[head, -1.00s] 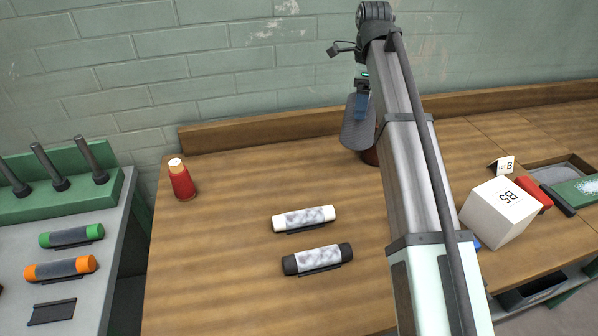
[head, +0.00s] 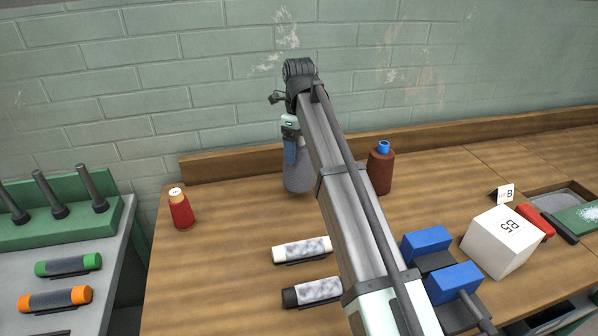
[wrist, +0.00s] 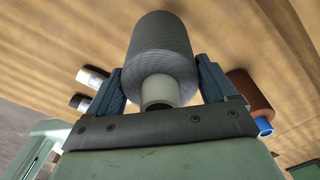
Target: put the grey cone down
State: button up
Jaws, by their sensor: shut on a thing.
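The grey cone (wrist: 162,50) is a thread-wound cone with a pale core end. My gripper (wrist: 163,85) is shut on it, with one blue finger on each side in the wrist view. In the head view the cone (head: 299,178) hangs below my gripper (head: 290,150), partly hidden by my arm. It is upright over the back of the wooden table (head: 225,260). I cannot tell whether its base touches the wood.
A brown cone with a blue top (head: 380,170) stands right of the grey one. A red cone (head: 181,210) stands at the left. White (head: 301,250) and black-ended (head: 311,291) rollers lie in front. A white box (head: 497,242) stands right. Bare wood lies between the red and grey cones.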

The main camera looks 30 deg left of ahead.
aim_at(299, 166)
jog(key=shift+f, duration=3.35)
jog(key=o, duration=1.8)
jog(key=shift+o, duration=0.2)
notch_tip(299, 166, up, 12)
jog(key=shift+r, duration=0.15)
